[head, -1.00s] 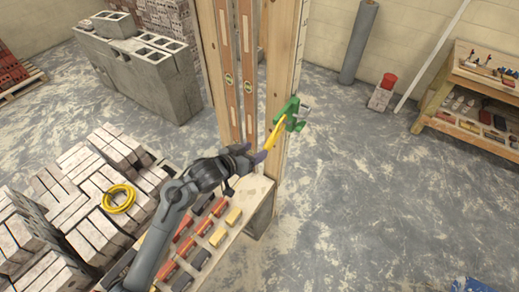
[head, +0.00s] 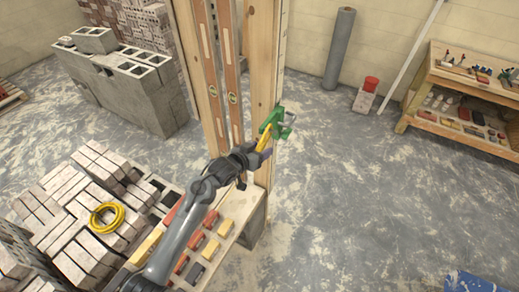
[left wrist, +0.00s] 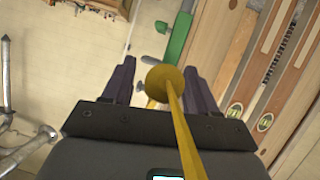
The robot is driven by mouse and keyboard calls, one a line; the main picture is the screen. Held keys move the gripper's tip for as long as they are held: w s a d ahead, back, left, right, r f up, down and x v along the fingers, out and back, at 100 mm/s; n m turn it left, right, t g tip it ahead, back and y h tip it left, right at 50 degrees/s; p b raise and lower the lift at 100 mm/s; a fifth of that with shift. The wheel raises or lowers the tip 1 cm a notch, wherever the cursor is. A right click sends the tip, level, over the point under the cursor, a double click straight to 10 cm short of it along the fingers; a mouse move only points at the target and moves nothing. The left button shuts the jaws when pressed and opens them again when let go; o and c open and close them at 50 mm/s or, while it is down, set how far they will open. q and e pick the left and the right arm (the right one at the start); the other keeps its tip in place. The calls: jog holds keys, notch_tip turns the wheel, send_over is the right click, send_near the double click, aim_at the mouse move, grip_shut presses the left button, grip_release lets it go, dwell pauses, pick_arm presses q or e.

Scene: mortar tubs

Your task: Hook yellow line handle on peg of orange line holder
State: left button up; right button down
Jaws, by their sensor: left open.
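A green line holder (head: 277,121) is fixed to the right side of the wooden post; no orange holder shows. A yellow line handle (head: 265,138) slants up to the holder in the head view. My left gripper (head: 262,156) is just below and left of the holder, by the handle's lower end. In the left wrist view, its purple fingers stand apart with the handle's round yellow knob (left wrist: 165,82) between them. The green holder (left wrist: 178,38) is beyond the fingertips there. I cannot tell whether the handle sits on a peg. My right gripper is not in view.
The wooden post (head: 262,80) stands right beside my left gripper. A low bench (head: 222,238) with coloured blocks is below the arm. A yellow coil (head: 107,216) lies on stacked bricks at left. The floor right of the post is mostly clear.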

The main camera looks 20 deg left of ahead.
pick_arm(q)
jog(key=c, duration=1)
jog(key=shift+c, duration=0.2)
jog(key=shift+w, duration=0.2)
jog(key=shift+w+d+r, duration=0.1)
jog(key=shift+w, duration=0.45)
jog(key=shift+d, duration=0.1)
jog(key=s+d, duration=0.1)
jog(key=d, duration=0.7)
jog(key=shift+p, duration=0.3)
dwell(0.9)
jog(key=shift+s+d, duration=0.1)
dwell(0.4)
